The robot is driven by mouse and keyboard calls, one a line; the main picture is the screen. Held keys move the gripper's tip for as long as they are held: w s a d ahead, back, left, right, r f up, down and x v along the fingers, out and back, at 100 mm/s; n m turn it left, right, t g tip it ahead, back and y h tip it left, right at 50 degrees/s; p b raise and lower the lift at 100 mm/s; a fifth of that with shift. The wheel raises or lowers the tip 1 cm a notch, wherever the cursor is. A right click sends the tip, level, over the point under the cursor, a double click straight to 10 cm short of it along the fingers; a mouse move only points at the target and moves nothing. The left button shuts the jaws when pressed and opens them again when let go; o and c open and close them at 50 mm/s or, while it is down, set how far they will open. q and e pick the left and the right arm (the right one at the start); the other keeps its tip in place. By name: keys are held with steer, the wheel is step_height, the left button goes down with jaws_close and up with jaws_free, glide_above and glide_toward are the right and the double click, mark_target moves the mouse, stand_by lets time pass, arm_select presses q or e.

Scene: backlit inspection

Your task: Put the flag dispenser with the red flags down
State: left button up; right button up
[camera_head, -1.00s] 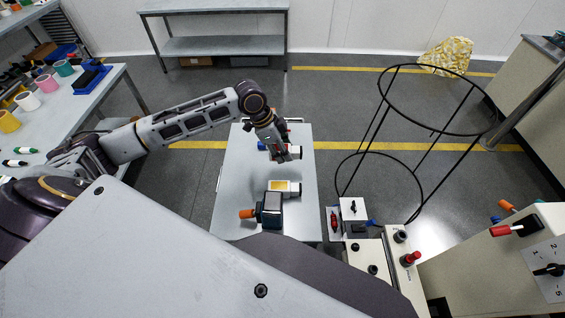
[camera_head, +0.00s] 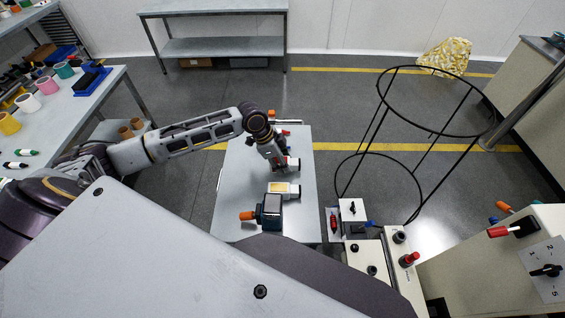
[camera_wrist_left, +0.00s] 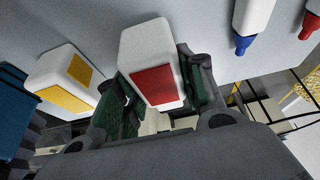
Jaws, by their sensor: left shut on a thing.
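The flag dispenser with the red flags is a white rounded block with a red face (camera_wrist_left: 155,60); its end shows in the head view (camera_head: 293,163). My left gripper (camera_head: 284,168) is shut on it, with one finger on either side in the left wrist view (camera_wrist_left: 155,95). It is over the small grey table (camera_head: 238,165), low down; I cannot tell whether its base touches the top. A white dispenser with yellow flags (camera_head: 284,188) stands beside it, nearer to me, and shows at left in the wrist view (camera_wrist_left: 65,80). My right gripper is not in view.
A dark teal device with an orange end (camera_head: 270,211) stands on the near part of the table. Blue-tipped (camera_wrist_left: 250,22) and red-tipped markers (camera_wrist_left: 311,18) lie beyond the gripper. The table's left part is clear. A black wire frame (camera_head: 437,132) stands to the right.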

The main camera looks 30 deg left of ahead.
arm_select(q)
steer(key=shift+f, duration=0.45)
steer(key=shift+f, duration=0.15)
steer(key=o, duration=1)
steer(key=shift+f+b, duration=0.2)
steer(key=shift+b, duration=0.35)
steer(key=v, duration=1.4)
steer(key=shift+b, duration=0.35)
steer(key=shift+w, duration=0.15)
